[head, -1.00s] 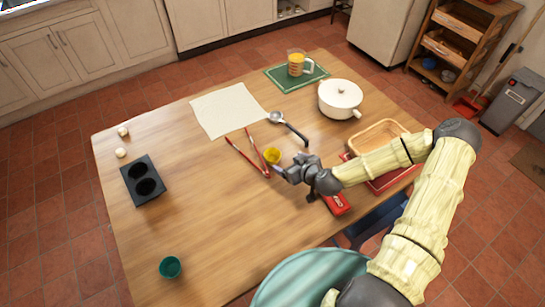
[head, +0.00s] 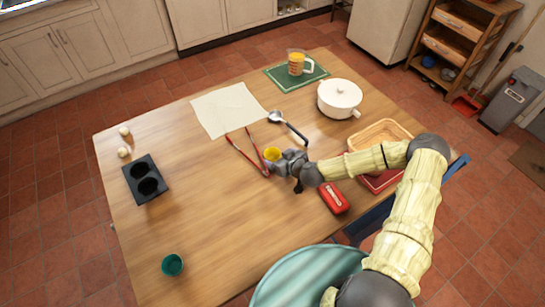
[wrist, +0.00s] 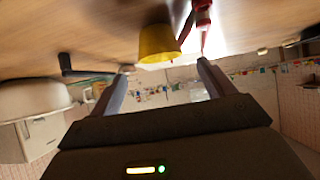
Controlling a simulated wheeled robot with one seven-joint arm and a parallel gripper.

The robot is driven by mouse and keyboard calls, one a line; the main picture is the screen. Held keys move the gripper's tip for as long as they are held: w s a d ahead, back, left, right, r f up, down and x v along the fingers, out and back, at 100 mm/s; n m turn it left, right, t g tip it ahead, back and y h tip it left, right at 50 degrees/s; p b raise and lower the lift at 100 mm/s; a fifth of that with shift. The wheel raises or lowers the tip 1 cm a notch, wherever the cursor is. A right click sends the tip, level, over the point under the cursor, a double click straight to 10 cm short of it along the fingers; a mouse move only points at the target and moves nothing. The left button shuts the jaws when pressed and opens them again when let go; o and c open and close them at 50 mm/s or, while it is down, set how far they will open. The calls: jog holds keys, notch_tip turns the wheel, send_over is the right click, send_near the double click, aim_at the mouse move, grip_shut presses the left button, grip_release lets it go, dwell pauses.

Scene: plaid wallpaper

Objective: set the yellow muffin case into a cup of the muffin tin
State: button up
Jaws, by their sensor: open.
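The yellow muffin case (head: 271,154) stands on the wooden table beside the red tongs. My gripper (head: 276,162) is right at it from the near right side, low over the table. In the wrist view the yellow case (wrist: 158,44) appears ahead of the open fingers (wrist: 165,75), roughly between their tips. I see no grip on it. The black muffin tin (head: 147,180) with two dark empty cups lies at the table's left side.
Red tongs (head: 247,153) lie just left of the case, close to my gripper. A green cup (head: 172,265) stands at the front left. The table between tongs and tin is clear.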

aim_at(269, 151)
jog(key=shift+p+x, duration=0.6)
jog(key=shift+x, duration=1.55)
jog(key=shift+s+f, duration=0.1)
jog(key=c, duration=1.1)
jog(key=shift+r, duration=0.2)
notch_tip(269, 151, up, 10)
jog(key=shift+f+b, duration=0.15)
jog(key=shift+b, duration=0.75)
